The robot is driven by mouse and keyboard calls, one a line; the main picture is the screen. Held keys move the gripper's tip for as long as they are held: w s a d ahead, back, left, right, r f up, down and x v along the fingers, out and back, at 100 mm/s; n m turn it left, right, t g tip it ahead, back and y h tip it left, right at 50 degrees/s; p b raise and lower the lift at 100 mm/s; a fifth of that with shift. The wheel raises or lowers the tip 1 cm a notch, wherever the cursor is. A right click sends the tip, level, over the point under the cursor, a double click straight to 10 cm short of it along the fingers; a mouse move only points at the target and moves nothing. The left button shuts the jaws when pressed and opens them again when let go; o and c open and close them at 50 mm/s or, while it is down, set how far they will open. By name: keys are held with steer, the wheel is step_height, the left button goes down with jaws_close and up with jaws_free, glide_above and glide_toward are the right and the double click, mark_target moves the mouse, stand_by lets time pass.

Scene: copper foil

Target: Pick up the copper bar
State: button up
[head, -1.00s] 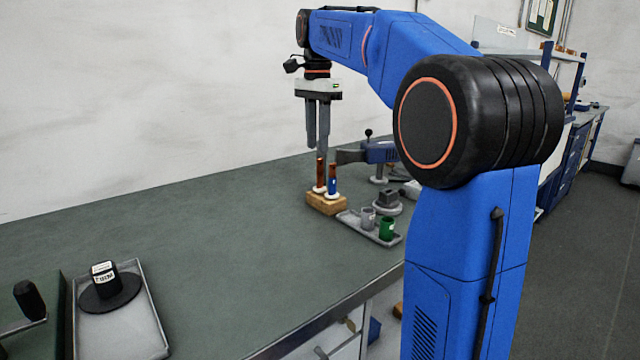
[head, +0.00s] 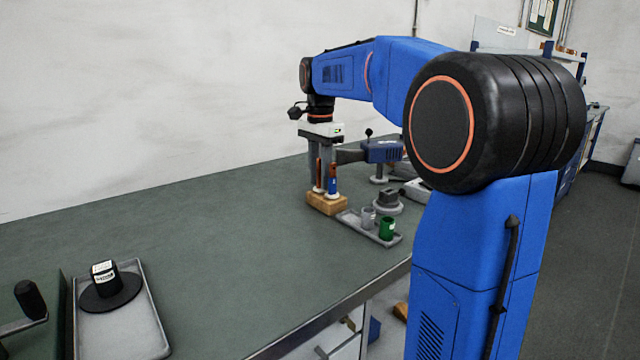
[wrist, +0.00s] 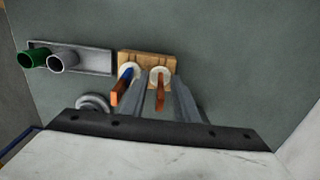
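A plain copper bar (head: 319,172) stands upright in a white ring on a small wooden block (head: 326,207). A second copper-coloured bar with a blue band (head: 333,184) stands to its right on the same block. My gripper (head: 320,186) points straight down over the block, its fingers lowered around the plain copper bar. In the wrist view, the plain copper bar (wrist: 160,94) shows between my two open fingers (wrist: 162,84), with gaps visible. The blue-banded bar (wrist: 122,86) is outside, just left of the left finger. The fingertips are partly hidden.
A grey tray (head: 356,226) with a grey cup (head: 368,218) and a green cup (head: 387,229) is close to the block's right. A blue device (head: 382,151) stands behind. Another tray (head: 151,325) lies front left. The middle of the bench is clear.

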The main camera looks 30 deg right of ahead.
jaws_close()
steer(key=shift+r, duration=0.1)
